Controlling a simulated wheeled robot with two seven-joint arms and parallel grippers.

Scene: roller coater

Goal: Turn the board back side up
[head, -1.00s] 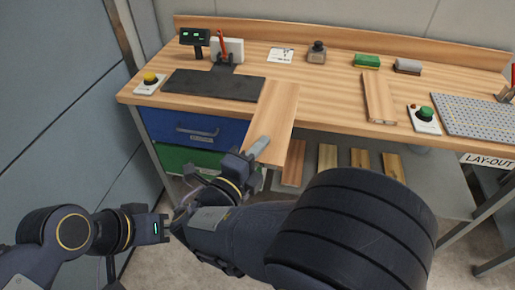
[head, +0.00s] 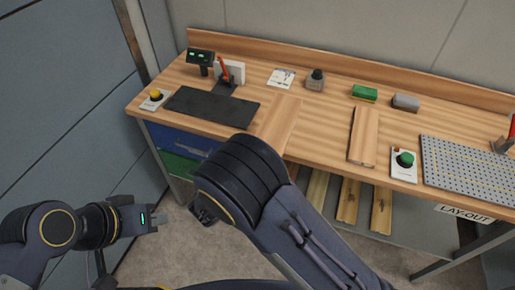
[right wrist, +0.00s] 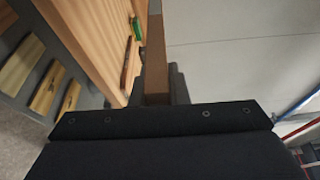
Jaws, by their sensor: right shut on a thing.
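A light wooden board (head: 279,120) shows at the front of the bench in the head view, its lower part hidden behind my right arm. In the right wrist view the board (right wrist: 156,55) appears nearly edge-on, as a narrow brown strip standing up from between the fingers. My right gripper (right wrist: 163,88) is shut on the board. In the head view this gripper is hidden by its own arm. My left gripper (head: 150,219) is at the lower left, away from the bench and the board, and its finger gap is not clear.
Wooden pieces (head: 348,201) lie on the shelf below.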

